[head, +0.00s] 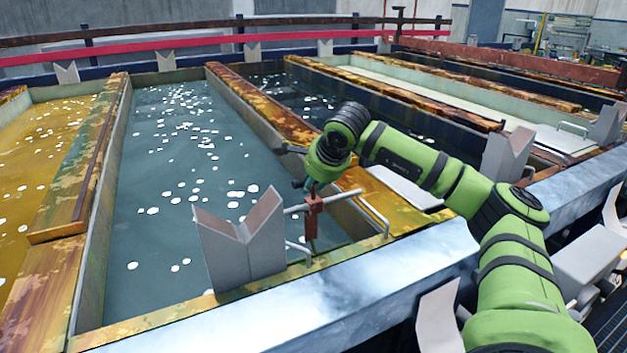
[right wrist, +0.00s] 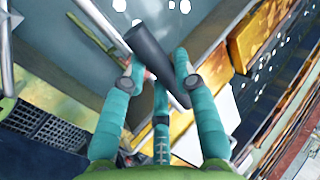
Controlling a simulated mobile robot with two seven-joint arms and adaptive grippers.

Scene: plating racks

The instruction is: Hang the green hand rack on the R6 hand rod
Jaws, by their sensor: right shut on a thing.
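My right gripper (head: 308,186) is low over the near end of the blue-grey tank, beside a grey V-shaped holder. In the right wrist view its teal fingers (right wrist: 158,62) are closed around a dark grey bar (right wrist: 155,52), which I take to be the handle of the green hand rack. In the head view a red-brown block (head: 313,207) hangs just below the fingers, with a thin green part under it. A pale rod (head: 344,197) crosses beside the block; whether they touch I cannot tell. No R6 label is readable. My left gripper is out of view.
The grey V-shaped holder (head: 243,245) stands on the tank's near rim, close to my gripper. A pale bent rail (head: 375,214) is to the right. A shiny metal beam (head: 330,305) runs along the front. More tanks lie left and right.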

